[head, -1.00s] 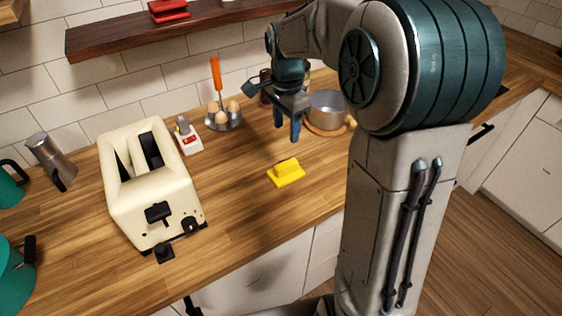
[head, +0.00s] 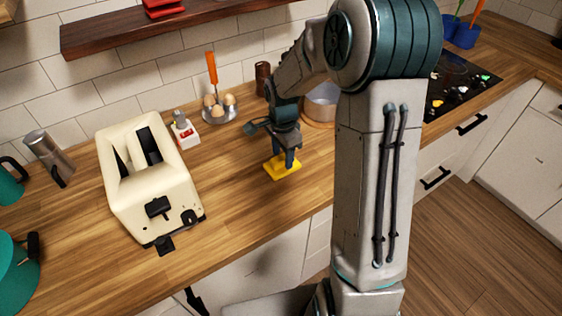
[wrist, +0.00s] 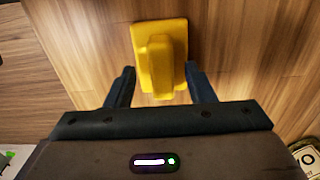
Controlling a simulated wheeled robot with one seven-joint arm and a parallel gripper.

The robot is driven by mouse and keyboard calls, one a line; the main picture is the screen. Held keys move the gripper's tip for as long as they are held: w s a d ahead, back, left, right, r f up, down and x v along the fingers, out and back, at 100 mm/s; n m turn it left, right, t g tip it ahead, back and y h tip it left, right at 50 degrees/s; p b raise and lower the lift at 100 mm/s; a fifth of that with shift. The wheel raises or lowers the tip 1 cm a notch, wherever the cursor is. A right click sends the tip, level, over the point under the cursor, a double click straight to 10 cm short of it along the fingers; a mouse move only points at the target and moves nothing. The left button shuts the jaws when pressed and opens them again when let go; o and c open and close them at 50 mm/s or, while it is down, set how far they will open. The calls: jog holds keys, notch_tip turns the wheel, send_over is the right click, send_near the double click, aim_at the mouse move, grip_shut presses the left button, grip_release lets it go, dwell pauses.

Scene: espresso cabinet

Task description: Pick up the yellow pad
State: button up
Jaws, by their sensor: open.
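The yellow pad (head: 283,167) lies on the wooden counter, with a flat base and a raised grip on top. In the wrist view the yellow pad (wrist: 160,52) sits ahead of and partly between the fingers. My gripper (head: 287,160) is right over the pad in the head view and hides part of it. In the wrist view my gripper (wrist: 155,80) is open, with one dark finger on each side of the raised grip.
A cream toaster (head: 150,180) stands to the left on the counter. An egg holder (head: 219,107) and a metal pot (head: 321,103) stand behind the pad. A dark shelf (head: 170,28) hangs above. The counter in front of the pad is clear.

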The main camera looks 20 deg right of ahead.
jog(key=shift+f, duration=0.9)
grip_shut()
jog(key=shift+r, duration=0.1)
jog(key=shift+w+r, duration=0.1)
jog(key=shift+r, duration=0.3)
jog(key=r, duration=0.2)
jog(key=r+b, duration=0.1)
jog(key=shift+w+d+r, duration=0.1)
jog(key=shift+d+r, duration=0.15)
jog(key=w+d+r+b, duration=0.1)
jog(key=w+d+r, duration=0.2)
jog(key=d+r, duration=0.3)
jog(key=d, duration=0.4)
jog(key=shift+d+r+b, duration=0.3)
jog(key=shift+d+b, duration=0.05)
